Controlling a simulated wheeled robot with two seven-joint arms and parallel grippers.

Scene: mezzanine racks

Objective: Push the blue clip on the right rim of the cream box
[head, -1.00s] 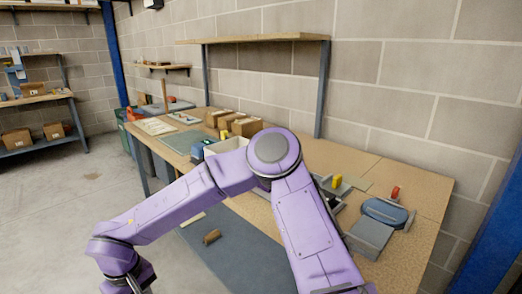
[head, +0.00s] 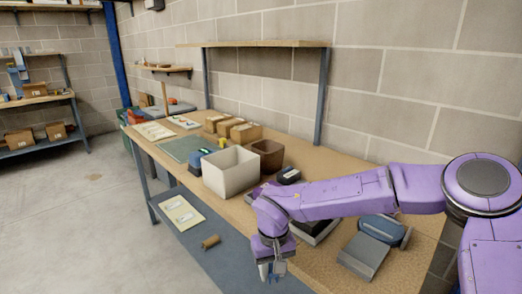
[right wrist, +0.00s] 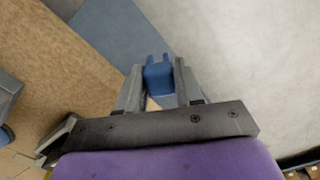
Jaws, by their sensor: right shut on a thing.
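The cream box (head: 226,183) stands open and upright near the front edge of the workbench, at the middle of the head view. I see no clip on its rim. My right gripper (head: 271,271) hangs in front of the bench, to the right of and nearer than the box, pointing down. It is shut on the blue clip (right wrist: 158,80), which sits between its two fingers in the right wrist view, prongs facing away from the palm. The clip is apart from the box. In the head view the clip is barely visible. My left gripper is not in view.
A brown open bin (head: 268,157) stands behind the cream box. A black device (head: 289,175) lies to its right. A grey and blue device (head: 365,252) lies farther right. Cardboard boxes (head: 245,132) stand farther back.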

